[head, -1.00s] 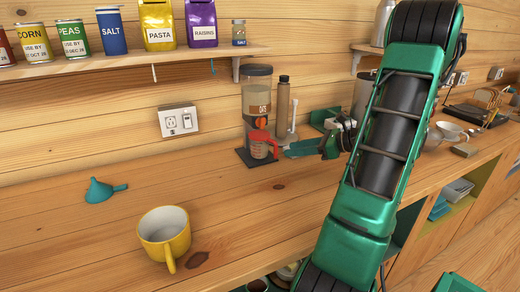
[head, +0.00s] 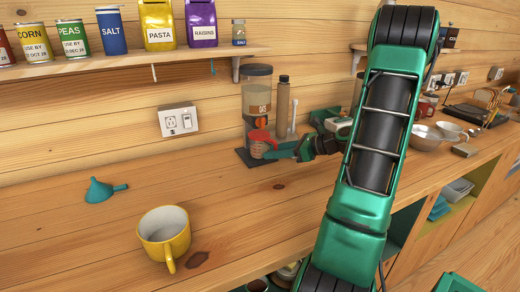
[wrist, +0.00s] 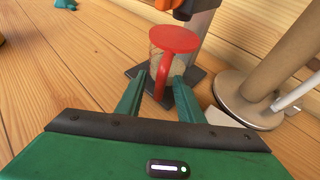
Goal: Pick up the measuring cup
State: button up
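The measuring cup is a clear cup with a red top and red handle; it stands upright on the dark base of the dispenser in the head view (head: 259,136) and ahead of my gripper in the wrist view (wrist: 173,40). My gripper (wrist: 160,77) is open, and its two green fingers lie on either side of the red handle. I cannot tell whether either finger touches it. In the head view my gripper (head: 274,150) reaches in from the right at the cup and hides part of it.
The dispenser (head: 257,92) rises behind the cup.

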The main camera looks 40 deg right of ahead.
grip_shut()
jog(key=shift+r, duration=0.15)
